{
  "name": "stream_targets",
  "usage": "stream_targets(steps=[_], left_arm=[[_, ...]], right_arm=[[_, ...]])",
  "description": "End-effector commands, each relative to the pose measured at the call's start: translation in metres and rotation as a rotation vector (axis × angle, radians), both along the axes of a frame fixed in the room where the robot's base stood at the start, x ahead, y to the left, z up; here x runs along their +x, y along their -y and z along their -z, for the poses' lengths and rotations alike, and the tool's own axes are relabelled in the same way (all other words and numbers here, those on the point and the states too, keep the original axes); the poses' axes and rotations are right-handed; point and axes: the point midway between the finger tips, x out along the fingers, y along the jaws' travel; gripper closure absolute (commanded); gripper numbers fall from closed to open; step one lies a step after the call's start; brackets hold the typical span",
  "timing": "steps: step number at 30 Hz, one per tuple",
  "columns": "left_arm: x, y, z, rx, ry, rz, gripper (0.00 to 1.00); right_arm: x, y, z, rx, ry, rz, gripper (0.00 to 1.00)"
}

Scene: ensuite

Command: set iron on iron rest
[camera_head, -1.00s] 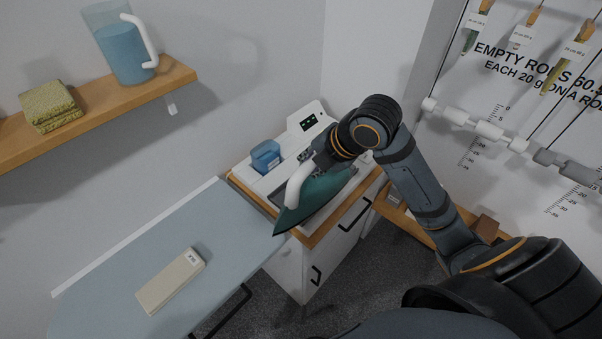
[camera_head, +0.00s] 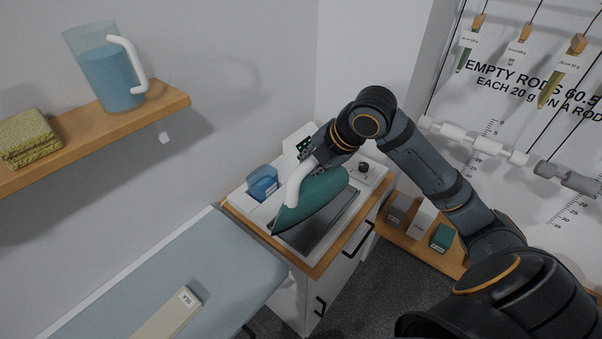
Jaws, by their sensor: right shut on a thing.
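A green iron (camera_head: 318,196) with a white handle (camera_head: 297,184) hangs in my right gripper (camera_head: 311,160), which is shut on the handle. The iron is tilted, with its tip pointing to the lower left. It appears above a dark grey metal plate, seemingly the iron rest (camera_head: 328,238), set in the white top of a small cabinet. The iron hides part of the plate, and I cannot tell whether the two touch. My left gripper is not in view.
A blue container (camera_head: 263,183) stands left of the iron on the cabinet top (camera_head: 240,204). A control knob (camera_head: 364,168) sits at its right. The ironing board (camera_head: 190,262) bears a beige box (camera_head: 168,316). A low shelf with boxes (camera_head: 441,237) is at right.

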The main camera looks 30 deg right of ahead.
Motion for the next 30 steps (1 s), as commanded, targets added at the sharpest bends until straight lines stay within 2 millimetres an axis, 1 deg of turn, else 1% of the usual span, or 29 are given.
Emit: stream_targets(steps=[1,4,7,12,16,23,25,27,30], left_arm=[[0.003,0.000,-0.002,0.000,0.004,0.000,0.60],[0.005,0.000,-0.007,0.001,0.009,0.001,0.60],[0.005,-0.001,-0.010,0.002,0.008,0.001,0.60],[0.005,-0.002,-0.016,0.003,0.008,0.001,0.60],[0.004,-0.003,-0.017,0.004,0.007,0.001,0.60],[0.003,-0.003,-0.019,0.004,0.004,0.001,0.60],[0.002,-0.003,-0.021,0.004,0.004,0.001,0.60],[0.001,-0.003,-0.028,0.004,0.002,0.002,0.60],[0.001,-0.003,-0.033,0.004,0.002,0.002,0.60]], right_arm=[[0.004,0.009,0.002,-0.005,0.000,0.003,1.00],[0.015,0.026,0.010,-0.004,-0.001,0.004,1.00],[0.021,0.035,0.027,0.001,-0.002,0.001,1.00],[0.032,0.051,0.049,0.002,0.002,0.000,1.00],[0.036,0.057,0.058,0.004,0.005,-0.001,1.00],[0.039,0.061,0.064,0.003,0.004,-0.001,1.00],[0.041,0.066,0.071,0.003,0.003,0.001,1.00],[0.040,0.064,0.080,0.006,0.001,-0.001,1.00],[0.041,0.064,0.091,0.005,0.003,-0.001,1.00]])
